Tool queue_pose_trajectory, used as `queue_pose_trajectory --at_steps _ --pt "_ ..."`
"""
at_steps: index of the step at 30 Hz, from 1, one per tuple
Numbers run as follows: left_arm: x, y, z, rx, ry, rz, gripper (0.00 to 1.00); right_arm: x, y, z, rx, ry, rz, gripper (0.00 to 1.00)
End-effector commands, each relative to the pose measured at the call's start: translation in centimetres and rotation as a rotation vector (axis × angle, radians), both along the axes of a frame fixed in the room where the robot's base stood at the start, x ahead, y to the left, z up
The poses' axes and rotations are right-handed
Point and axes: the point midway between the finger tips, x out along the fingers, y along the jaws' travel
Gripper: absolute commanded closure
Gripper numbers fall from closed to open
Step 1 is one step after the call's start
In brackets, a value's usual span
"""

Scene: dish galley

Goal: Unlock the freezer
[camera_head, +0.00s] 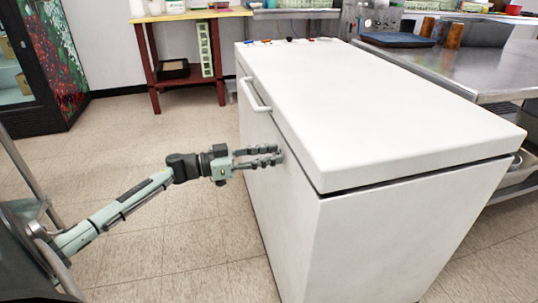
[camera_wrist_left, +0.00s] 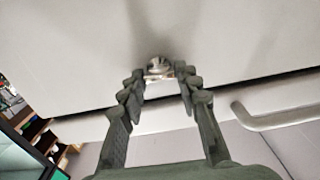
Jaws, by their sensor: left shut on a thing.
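The white chest freezer (camera_head: 400,105) stands in the middle of the head view with its lid down. A small round silver lock (camera_wrist_left: 158,66) sits on its front face, and it shows between my fingertips in the left wrist view. My left gripper (camera_head: 276,156) reaches the front face from the left, below the lid edge. Its fingers (camera_wrist_left: 160,76) stand one on each side of the lock and are shut on it. In the head view the fingers hide the lock. Which way the lock is turned cannot be told. My right gripper is not in view.
The freezer's white bar handle (camera_head: 254,95) is close to my left gripper; it also shows in the wrist view (camera_wrist_left: 280,119). A steel counter (camera_head: 480,70) stands behind the freezer, and a red-legged table (camera_head: 150,60) at the back. The floor left of the freezer is clear.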

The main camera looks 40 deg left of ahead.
Motion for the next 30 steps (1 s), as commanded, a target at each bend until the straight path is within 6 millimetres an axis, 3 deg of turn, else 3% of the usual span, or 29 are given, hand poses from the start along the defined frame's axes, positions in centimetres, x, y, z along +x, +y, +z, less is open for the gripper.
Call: queue_pose_trajectory --at_steps 17,30 --pt "-0.1 -0.1 -0.1 0.295 -0.250 -0.001 0.97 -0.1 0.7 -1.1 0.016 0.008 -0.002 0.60" --pt "-0.2 -0.2 -0.3 0.614 -0.524 -0.002 0.97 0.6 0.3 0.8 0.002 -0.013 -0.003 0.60"
